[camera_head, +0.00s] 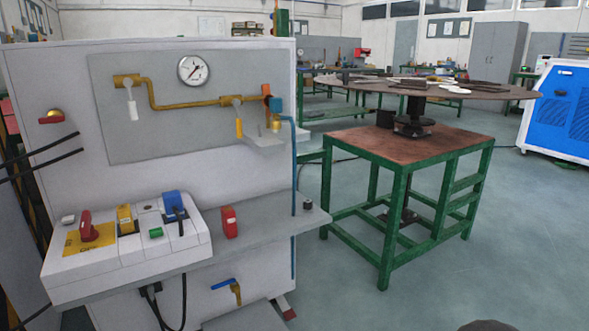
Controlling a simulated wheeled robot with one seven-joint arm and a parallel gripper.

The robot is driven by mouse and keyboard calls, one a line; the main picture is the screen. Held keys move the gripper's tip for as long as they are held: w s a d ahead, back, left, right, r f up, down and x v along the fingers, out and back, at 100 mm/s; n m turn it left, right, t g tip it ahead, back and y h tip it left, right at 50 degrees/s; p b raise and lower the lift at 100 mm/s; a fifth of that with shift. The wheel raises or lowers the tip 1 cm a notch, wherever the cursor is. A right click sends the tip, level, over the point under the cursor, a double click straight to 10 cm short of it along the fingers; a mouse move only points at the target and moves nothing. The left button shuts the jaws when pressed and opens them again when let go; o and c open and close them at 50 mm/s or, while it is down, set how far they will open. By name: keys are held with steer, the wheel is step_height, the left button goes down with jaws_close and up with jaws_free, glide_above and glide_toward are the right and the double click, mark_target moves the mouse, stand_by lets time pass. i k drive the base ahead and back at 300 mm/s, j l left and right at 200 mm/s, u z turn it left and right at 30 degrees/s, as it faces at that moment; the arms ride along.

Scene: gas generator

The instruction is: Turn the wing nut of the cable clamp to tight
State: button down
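I cannot make out the wing nut or the cable clamp for certain. Two black cables (40,155) run in from the left edge to the white generator panel (210,180), and no wing nut is clear on them. A blue part with a dark lever (174,207) sits at the right of the white control box (130,255); I cannot tell whether it is a clamp. More black cables (150,302) hang below the box. My gripper is not in view.
The control box also has a red knob (88,228), a yellow switch (126,219) and a green button (155,232). A grey shelf (270,228) juts out beside it. A green-framed table (400,145) stands to the right. The floor in front (500,250) is clear.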

mark_target(150, 289)
steer(key=u, duration=1.45)
steer(key=i+l+u, duration=0.8)
steer(key=j, duration=0.1)
